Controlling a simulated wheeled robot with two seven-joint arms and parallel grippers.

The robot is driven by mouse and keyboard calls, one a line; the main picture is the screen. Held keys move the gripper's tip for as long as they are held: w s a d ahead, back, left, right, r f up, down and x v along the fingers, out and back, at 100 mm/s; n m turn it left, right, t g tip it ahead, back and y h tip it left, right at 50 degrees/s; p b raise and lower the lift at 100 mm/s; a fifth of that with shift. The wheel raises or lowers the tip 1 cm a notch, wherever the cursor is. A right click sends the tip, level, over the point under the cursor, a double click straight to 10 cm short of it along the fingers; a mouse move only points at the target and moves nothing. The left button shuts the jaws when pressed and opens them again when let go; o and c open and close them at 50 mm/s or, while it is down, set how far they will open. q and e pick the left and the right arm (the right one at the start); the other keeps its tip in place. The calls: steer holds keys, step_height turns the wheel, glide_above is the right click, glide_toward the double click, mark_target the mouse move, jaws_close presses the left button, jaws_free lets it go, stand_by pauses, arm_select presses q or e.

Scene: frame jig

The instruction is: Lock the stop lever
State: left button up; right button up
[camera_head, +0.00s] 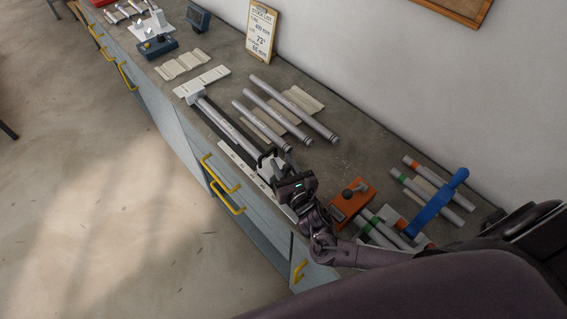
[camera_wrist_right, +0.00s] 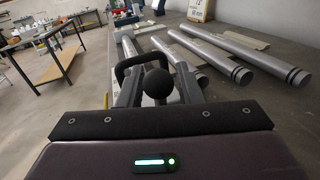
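The stop lever's black ball knob (camera_wrist_right: 157,83) shows in the right wrist view, between the two fingers of my right gripper (camera_wrist_right: 158,88). The fingers stand apart, with a small gap visible on each side of the knob. A dark loop-shaped handle (camera_wrist_right: 141,62) rises just beyond the knob. In the head view my right gripper (camera_head: 278,176) is over the near end of the long jig rail (camera_head: 232,129), and its body hides most of the lever. Whether the fingers touch the knob cannot be told. My left gripper is out of view.
Several grey tubes (camera_head: 290,114) lie on pale supports behind the jig. An orange block (camera_head: 352,204) with a black knob stands right of the gripper, near a blue clamp-like tool (camera_head: 437,203). A stock-list clipboard (camera_head: 261,32) leans on the wall. Yellow drawer handles (camera_head: 228,198) line the bench front.

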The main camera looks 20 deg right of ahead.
jaws_close()
steer(key=shift+a, duration=0.15)
steer(key=n, duration=0.1)
steer(key=a+n+t, duration=0.1)
steer(key=n, duration=0.1)
steer(key=shift+s+a, duration=0.2)
steer(key=shift+s, duration=0.1)
steer(key=shift+s+a+f+n+t+y, duration=0.15)
steer(key=shift+a+n+t+y, duration=0.2)
steer(key=shift+n, duration=0.7)
steer(key=shift+s+a+f+n+t+y, duration=0.15)
steer(key=shift+a+n+y, duration=0.2)
steer(key=shift+n, duration=0.7)
steer(key=shift+a, duration=0.1)
jaws_free()
steer(key=shift+w, duration=0.1)
